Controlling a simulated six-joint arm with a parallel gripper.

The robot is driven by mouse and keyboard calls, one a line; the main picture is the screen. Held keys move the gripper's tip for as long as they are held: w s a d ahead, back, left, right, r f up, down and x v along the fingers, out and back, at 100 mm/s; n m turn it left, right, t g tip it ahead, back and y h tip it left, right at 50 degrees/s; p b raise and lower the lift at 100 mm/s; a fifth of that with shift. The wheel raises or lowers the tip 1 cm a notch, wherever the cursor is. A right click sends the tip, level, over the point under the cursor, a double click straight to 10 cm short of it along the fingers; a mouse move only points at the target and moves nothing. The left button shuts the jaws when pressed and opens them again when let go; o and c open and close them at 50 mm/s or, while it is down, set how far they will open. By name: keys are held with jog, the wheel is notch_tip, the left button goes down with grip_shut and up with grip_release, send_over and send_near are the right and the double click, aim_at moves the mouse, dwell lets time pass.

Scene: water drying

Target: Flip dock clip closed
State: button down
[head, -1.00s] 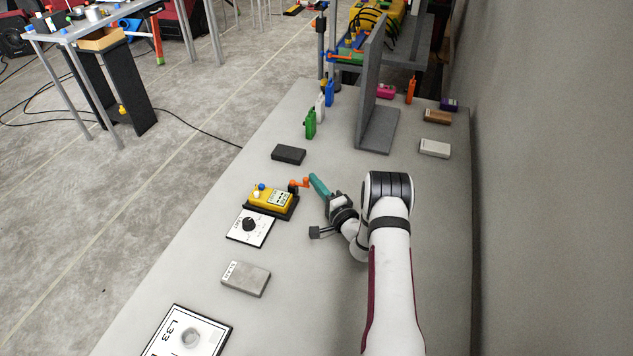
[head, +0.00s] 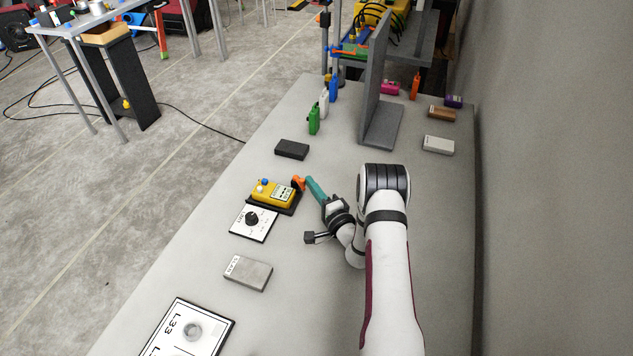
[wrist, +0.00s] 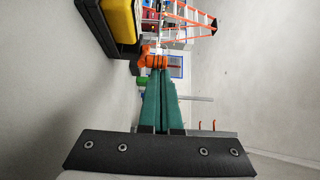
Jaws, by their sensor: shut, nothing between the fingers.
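The yellow device (head: 272,191), with blue and white knobs and a small label panel, sits in a black dock (head: 288,208) on the grey table. The orange dock clip (head: 298,183) is at the dock's right end. In the wrist view the clip (wrist: 150,60) is right at my fingertips, beside the yellow device (wrist: 118,16) and the black dock (wrist: 124,46). My gripper (head: 309,181) has teal fingers, pressed together and empty. Its tips (wrist: 160,72) are touching or almost touching the clip. The clip's exact angle is hard to tell.
A dial plate (head: 254,222) lies in front of the dock. A black block (head: 292,149) lies behind it and a grey block (head: 248,272) nearer. Green, white and blue bottles stand farther back, left of an upright grey panel (head: 374,85). A wall runs along the right.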

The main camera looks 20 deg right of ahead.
jog(key=shift+s+a, duration=0.15)
jog(key=shift+a, duration=1)
jog(key=s, duration=0.1)
jog(key=s+d, duration=0.1)
jog(key=s, duration=0.1)
jog(key=shift+s+d, duration=0.35)
jog(key=shift+s, duration=0.05)
jog(key=a, duration=1)
jog(key=shift+s+a, duration=0.1)
jog(key=shift+s, duration=0.1)
